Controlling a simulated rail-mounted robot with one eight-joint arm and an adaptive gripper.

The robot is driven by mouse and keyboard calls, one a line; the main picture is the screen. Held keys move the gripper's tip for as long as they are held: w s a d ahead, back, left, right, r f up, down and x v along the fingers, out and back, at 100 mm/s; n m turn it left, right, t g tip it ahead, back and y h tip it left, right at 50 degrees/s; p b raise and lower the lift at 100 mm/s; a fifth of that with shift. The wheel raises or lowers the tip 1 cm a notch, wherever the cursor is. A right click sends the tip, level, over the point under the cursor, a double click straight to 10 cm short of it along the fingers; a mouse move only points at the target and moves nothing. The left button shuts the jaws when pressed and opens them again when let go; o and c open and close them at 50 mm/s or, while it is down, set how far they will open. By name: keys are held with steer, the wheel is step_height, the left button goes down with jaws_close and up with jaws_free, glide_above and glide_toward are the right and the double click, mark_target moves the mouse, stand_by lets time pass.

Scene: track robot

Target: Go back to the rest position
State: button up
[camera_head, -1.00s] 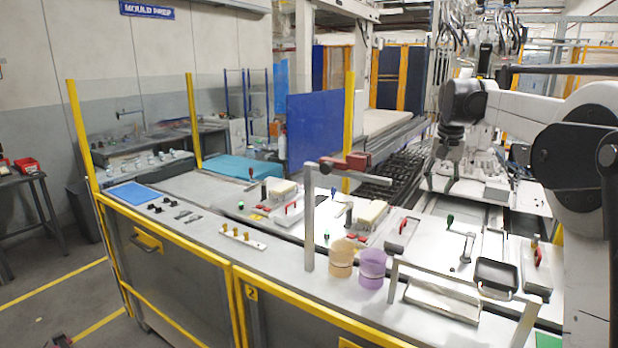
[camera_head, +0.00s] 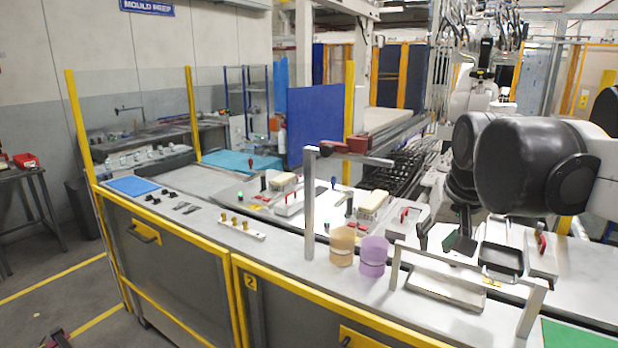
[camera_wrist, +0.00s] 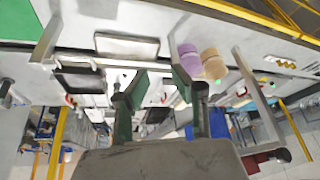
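My gripper (camera_head: 443,240) hangs at the right of the head view, over the worktable (camera_head: 300,262). The gripper is near the black tray (camera_head: 502,258) and above the far side of the metal tray (camera_head: 445,292) in the head view. I cannot tell its exact height over the table.
A tan cup (camera_head: 342,246) and a purple cup (camera_head: 373,257) stand left of the gripper. A grey post (camera_head: 309,205) carries a red clamp (camera_head: 345,147). A low metal frame (camera_head: 470,264) spans the metal tray. A green mat (camera_head: 578,336) lies at the bottom right.

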steer(key=s+a+f+t+b, duration=0.1)
steer(key=s+f, duration=0.6)
steer(key=s+a+f+n+t+b, duration=0.1)
steer(key=s+a+f, duration=0.1)
steer(key=s+f, duration=0.5)
steer(key=shift+s+a+f+n, duration=0.15)
steer(key=shift+s+a+n, duration=0.15)
steer(key=shift+s, duration=0.5)
